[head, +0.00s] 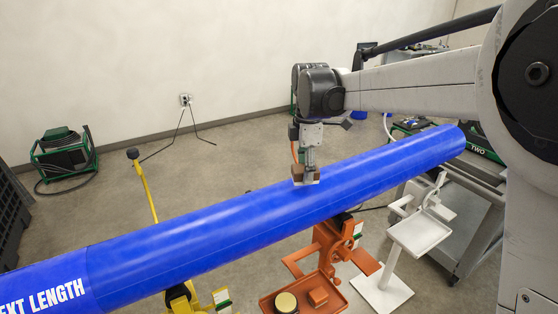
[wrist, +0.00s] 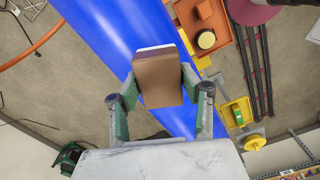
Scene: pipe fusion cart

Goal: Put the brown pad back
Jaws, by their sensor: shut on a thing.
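The brown pad (wrist: 158,82) is a block with a brown face and a pale layer along its far edge. My gripper (wrist: 159,88) is shut on it, with one green-lined finger on each side. In the head view the pad (head: 299,172) hangs from my gripper (head: 306,168) at the blue pipe's upper side, its pale layer lowest. I cannot tell whether it touches the pipe. The orange stand's tray (head: 268,304) is below and in front of the pipe. It holds a round yellow-topped thing (head: 286,302) and an orange block (head: 318,296).
The long blue pipe (head: 200,232) crosses the view on several stands. A white stand with a tray (head: 420,228) is right of the orange one. A yellow tray (wrist: 236,113) lies right of the pipe in the wrist view. A grey cart (head: 470,225) stands at right.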

